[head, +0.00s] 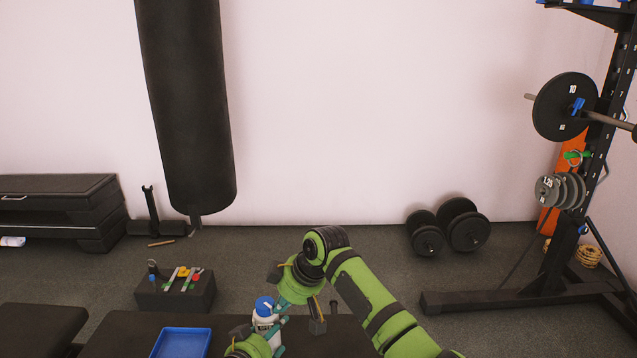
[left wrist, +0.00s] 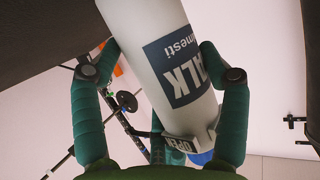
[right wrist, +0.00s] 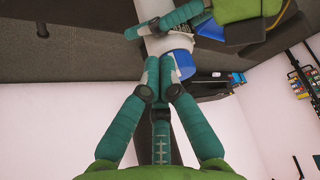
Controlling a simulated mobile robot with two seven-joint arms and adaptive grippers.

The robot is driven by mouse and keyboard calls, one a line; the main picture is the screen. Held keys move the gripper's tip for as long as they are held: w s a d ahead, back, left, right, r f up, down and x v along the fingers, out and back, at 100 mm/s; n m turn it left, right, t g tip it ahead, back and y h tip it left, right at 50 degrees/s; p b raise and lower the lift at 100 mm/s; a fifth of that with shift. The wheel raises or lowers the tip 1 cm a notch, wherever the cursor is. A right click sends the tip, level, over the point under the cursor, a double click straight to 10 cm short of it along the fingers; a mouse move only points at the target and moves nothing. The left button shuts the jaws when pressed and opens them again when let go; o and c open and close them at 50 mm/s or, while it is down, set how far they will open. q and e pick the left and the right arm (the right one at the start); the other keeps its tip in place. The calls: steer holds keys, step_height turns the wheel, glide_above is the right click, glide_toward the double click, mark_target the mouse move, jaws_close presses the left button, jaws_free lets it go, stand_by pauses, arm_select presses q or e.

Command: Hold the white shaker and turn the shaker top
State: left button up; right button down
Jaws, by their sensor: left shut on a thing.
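The white shaker (head: 266,324) is near the bottom middle of the head view, above the black bench. Its blue cap (head: 264,304) faces up and is tilted towards the camera. My left gripper (left wrist: 157,48) is shut around the shaker's white body (left wrist: 140,20), with a finger on each side of the dark label. The shaker top (left wrist: 180,145), with "OPEN" on it, shows in the left wrist view. My right gripper (right wrist: 158,72) has its fingertips close together at the shaker top beside the blue cap (right wrist: 182,65). I cannot tell whether they touch it.
A blue tray (head: 181,343) lies on the black bench (head: 120,333) left of the shaker. A black box (head: 175,295) with small coloured items stands behind. Dumbbells (head: 447,228) and a weight rack (head: 570,235) stand back right. A punching bag (head: 188,100) hangs back left.

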steer(key=shift+w, duration=0.4)
steer(key=shift+d, duration=0.15)
stand_by(0.4)
step_height(320, 180, up, 6)
steer(key=shift+d, duration=0.3)
stand_by(0.4)
steer(key=shift+s, duration=0.1)
steer(key=shift+s+a+f, duration=0.3)
steer(key=shift+s+f, duration=0.1)
steer(key=shift+f, duration=0.6)
steer(key=shift+s+a+f, duration=0.35)
steer(key=shift+s+f, duration=0.1)
steer(key=shift+f, duration=0.55)
steer(key=shift+s+a+f, duration=0.3)
steer(key=shift+s+f, duration=0.1)
steer(key=shift+f, duration=0.6)
